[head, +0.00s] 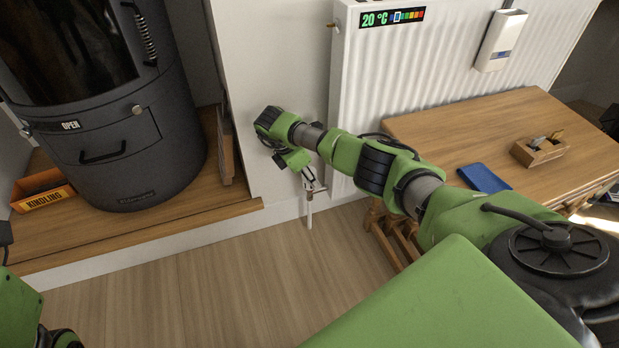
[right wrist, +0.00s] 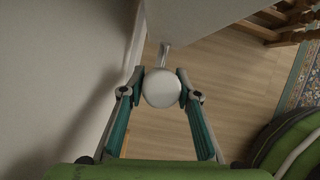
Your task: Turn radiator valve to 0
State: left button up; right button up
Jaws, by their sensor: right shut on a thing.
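The white radiator (head: 400,90) hangs on the wall, with a display strip (head: 392,18) reading 20 °C at its top. My right gripper (head: 313,184) is low at the radiator's left bottom corner. In the right wrist view a round white valve knob (right wrist: 162,88) sits between the fingertips of this gripper (right wrist: 161,76), which are shut on it from both sides. No marks on the knob can be read. A thin white pipe (head: 309,217) runs below the gripper to the floor. My left gripper is out of view; only part of the left arm shows.
A wooden table (head: 450,130) with a blue book (head: 484,178) and a small wooden holder (head: 539,150) stands before the radiator. A dark stove (head: 115,120) and an orange kindling box (head: 42,192) are at left. The wooden floor (head: 200,290) in front is clear.

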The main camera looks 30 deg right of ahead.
dwell(0.5)
jog(key=o, duration=1.1)
jog(key=v, duration=1.2)
jog(key=shift+d, duration=0.1)
